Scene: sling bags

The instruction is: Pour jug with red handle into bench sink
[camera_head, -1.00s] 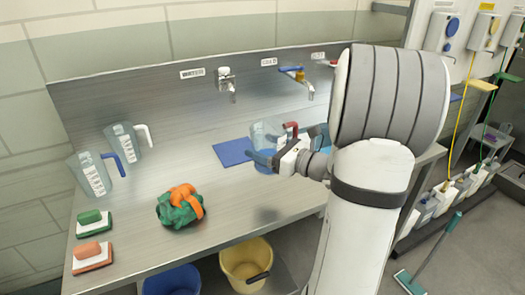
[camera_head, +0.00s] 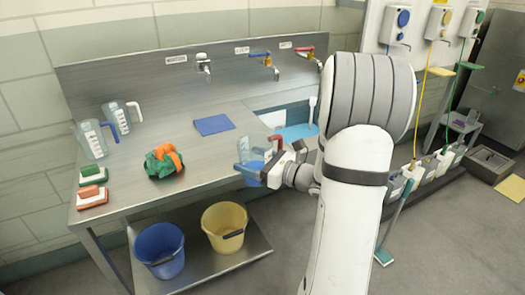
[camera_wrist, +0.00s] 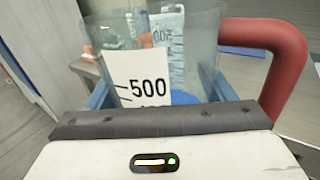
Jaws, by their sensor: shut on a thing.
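The clear jug with the red handle (camera_head: 248,153) is held in my gripper (camera_head: 250,170), near the bench's front edge and in front of the sink. It looks upright. The wrist view shows the jug's clear wall (camera_wrist: 200,45), a white 500 scale label and the red handle (camera_wrist: 288,62) at right. Blue shows low inside it, probably liquid. My gripper's blue fingers are shut around the jug. The bench sink (camera_head: 274,118) is set into the bench top, behind and right of the jug, with blue in its basin. My arm hides its right part.
Two jugs with blue (camera_head: 92,139) and white handles (camera_head: 118,117) stand at left. A green and orange cloth (camera_head: 163,162), two brushes and a blue mat (camera_head: 213,125) lie on the bench. Taps (camera_head: 264,60) line the backsplash. Blue (camera_head: 160,250) and yellow buckets (camera_head: 224,227) stand below.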

